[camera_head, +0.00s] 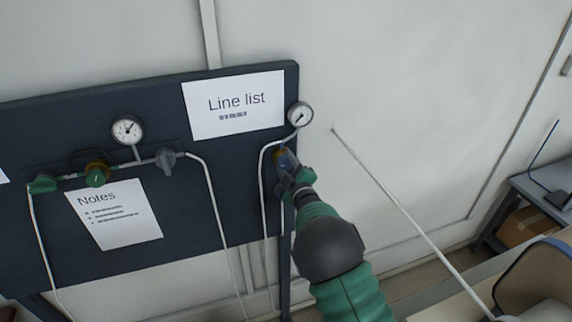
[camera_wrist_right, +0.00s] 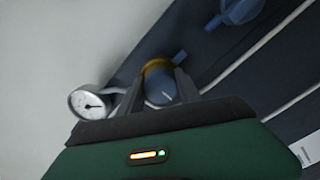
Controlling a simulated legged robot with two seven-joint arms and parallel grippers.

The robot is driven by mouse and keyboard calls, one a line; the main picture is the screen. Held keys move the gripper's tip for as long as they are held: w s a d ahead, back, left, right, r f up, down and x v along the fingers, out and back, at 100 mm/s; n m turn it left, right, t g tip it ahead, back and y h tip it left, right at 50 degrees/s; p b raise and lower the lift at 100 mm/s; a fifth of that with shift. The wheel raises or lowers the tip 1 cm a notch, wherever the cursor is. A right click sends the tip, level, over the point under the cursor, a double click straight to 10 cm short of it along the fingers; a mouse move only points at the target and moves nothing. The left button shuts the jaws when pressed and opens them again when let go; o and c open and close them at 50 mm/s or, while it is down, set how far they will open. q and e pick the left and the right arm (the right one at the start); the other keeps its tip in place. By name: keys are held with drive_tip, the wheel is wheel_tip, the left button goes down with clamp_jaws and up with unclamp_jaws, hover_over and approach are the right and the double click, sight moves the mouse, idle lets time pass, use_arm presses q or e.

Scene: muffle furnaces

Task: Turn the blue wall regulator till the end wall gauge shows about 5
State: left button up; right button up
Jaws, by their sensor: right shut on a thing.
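The blue wall regulator (camera_head: 286,158) sits near the right edge of the dark panel, with a brass-coloured collar. In the right wrist view the blue regulator knob (camera_wrist_right: 162,88) lies between the fingers. My right gripper (camera_head: 292,176) is shut on this knob, and its fingers hide part of it. The end wall gauge (camera_head: 299,115) is a round white dial just above the regulator at the panel's right edge. The gauge also shows in the right wrist view (camera_wrist_right: 89,104). Its needle is visible, but the numbers are too small to read. My left gripper is not in view.
A "Line list" sheet (camera_head: 236,104) and a "Notes" sheet (camera_head: 113,213) hang there. Thin white pipes run down. Bare wall lies to the right.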

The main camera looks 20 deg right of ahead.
drive_tip(key=shift+f+m+b, duration=0.3)
drive_tip(key=shift+m+b, duration=0.1)
drive_tip(key=shift+b, duration=0.35)
drive_tip(key=m+b, duration=0.6)
drive_tip(key=b, duration=0.1)
drive_tip(key=shift+f+m+b, duration=0.15)
drive_tip(key=shift+m+b, duration=0.15)
drive_tip(key=shift+m, duration=0.1)
drive_tip(key=m+b, duration=0.5)
drive_tip(key=m, duration=0.2)
drive_tip(key=shift+a, duration=0.1)
drive_tip(key=m+b, duration=0.2)
drive_tip(key=m, duration=0.1)
drive_tip(key=shift+m, duration=0.4)
drive_tip(key=m+b, duration=0.2)
drive_tip(key=m, duration=0.2)
drive_tip(key=shift+b, duration=0.3)
drive_tip(key=shift+a+m+b, duration=0.1)
drive_tip(key=shift+m+b, duration=0.9)
drive_tip(key=shift+m, duration=1.2)
